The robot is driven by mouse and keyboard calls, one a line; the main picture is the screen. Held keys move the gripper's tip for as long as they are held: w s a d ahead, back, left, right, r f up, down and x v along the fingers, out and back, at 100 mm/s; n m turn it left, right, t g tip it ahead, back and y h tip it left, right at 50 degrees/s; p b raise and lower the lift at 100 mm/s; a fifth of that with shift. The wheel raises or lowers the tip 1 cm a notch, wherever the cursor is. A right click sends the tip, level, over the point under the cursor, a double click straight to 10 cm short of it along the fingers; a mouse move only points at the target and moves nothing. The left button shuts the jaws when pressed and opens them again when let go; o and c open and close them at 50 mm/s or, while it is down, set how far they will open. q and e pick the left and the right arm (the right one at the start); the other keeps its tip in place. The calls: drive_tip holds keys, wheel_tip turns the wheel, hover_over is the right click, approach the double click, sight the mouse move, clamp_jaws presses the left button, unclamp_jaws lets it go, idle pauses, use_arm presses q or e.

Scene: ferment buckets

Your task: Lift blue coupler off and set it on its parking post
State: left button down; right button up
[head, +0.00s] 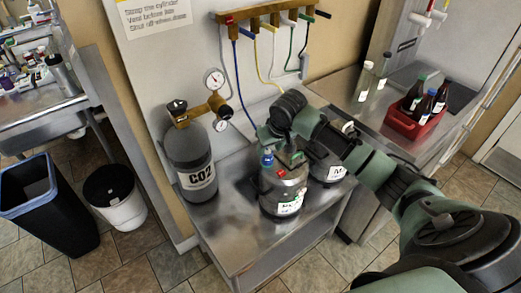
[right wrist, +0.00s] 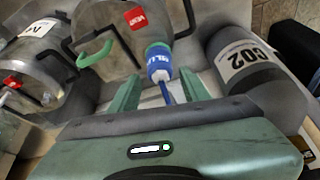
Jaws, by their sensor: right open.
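The blue coupler (head: 267,160) sits on top of the front grey keg (head: 285,192). In the right wrist view the blue coupler (right wrist: 158,62) stands at the keg's rim beside a red label, with a blue hose running from it toward my gripper. My right gripper (head: 272,138) is just above and behind the coupler. In the right wrist view its two green fingers (right wrist: 160,84) are apart on either side of the hose, with the coupler just beyond their tips. Nothing is held. I cannot make out the parking post for certain. My left gripper is not in view.
A CO2 cylinder (head: 189,158) with gauges stands left of the keg. A second keg (head: 327,163) is close behind on the right, partly behind my arm. A wall manifold (head: 262,14) carries coloured hoses. A red crate of bottles (head: 413,118) stands farther right.

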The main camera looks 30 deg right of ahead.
sight(268, 152)
drive_tip(key=shift+w+f, duration=0.15)
drive_tip(key=shift+f, duration=0.3)
drive_tip(key=p+x, duration=0.1)
drive_tip(key=x, duration=0.2)
drive_tip(key=shift+w+r+p, duration=0.1)
drive_tip(key=shift+p, duration=0.25)
drive_tip(key=x, duration=0.2)
drive_tip(key=shift+w+f, duration=0.2)
drive_tip(key=shift+f, duration=0.05)
drive_tip(key=shift+w+f, duration=0.1)
drive_tip(key=shift+f, duration=0.15)
clamp_jaws()
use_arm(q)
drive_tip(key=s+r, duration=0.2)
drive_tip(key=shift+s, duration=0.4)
